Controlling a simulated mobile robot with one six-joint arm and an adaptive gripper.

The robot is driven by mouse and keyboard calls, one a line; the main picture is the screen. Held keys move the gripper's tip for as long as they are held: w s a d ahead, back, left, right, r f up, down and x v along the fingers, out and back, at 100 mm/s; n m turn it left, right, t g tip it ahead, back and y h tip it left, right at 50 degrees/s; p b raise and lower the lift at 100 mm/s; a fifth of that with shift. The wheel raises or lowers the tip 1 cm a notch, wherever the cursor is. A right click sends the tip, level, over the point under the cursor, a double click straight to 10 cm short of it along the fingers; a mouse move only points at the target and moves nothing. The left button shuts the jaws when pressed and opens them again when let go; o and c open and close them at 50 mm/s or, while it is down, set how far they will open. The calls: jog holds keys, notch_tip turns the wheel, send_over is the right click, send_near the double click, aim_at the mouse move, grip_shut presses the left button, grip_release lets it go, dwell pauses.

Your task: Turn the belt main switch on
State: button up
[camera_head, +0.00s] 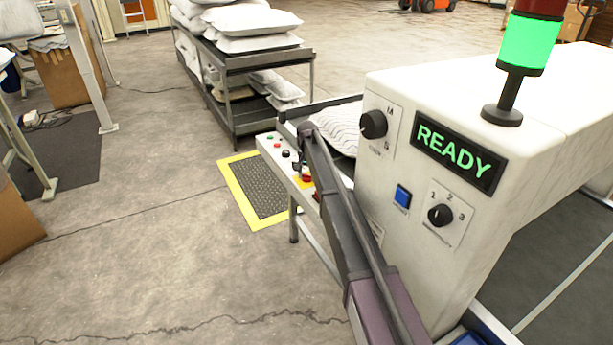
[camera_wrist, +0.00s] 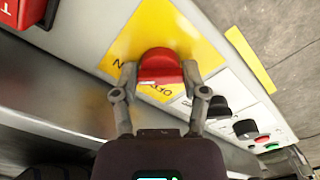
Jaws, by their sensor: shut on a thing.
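The belt main switch is a red rotary knob (camera_wrist: 160,65) on a yellow plate (camera_wrist: 203,45) with ON and OFF lettering, partly covered. A white mark shows on the knob's near edge; I cannot tell for sure which label it points to. My gripper (camera_wrist: 159,74) is shut on the knob, one finger on each side. In the head view, my gripper (camera_head: 301,167) is at the belt's side panel, and the yellow plate (camera_head: 306,184) shows only partly beside my arm.
A red switch (camera_wrist: 22,12) sits at the upper left of the wrist view. Black knobs (camera_wrist: 218,105) and small buttons (camera_wrist: 271,146) line the panel. The white machine (camera_head: 390,200) with a READY display (camera_head: 455,151) stands right of my arm. A yellow-edged mat (camera_head: 262,190) lies on the floor.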

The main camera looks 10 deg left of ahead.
jog(key=shift+s, duration=0.15)
jog(key=o, duration=1.2)
jog(key=shift+c, duration=0.2)
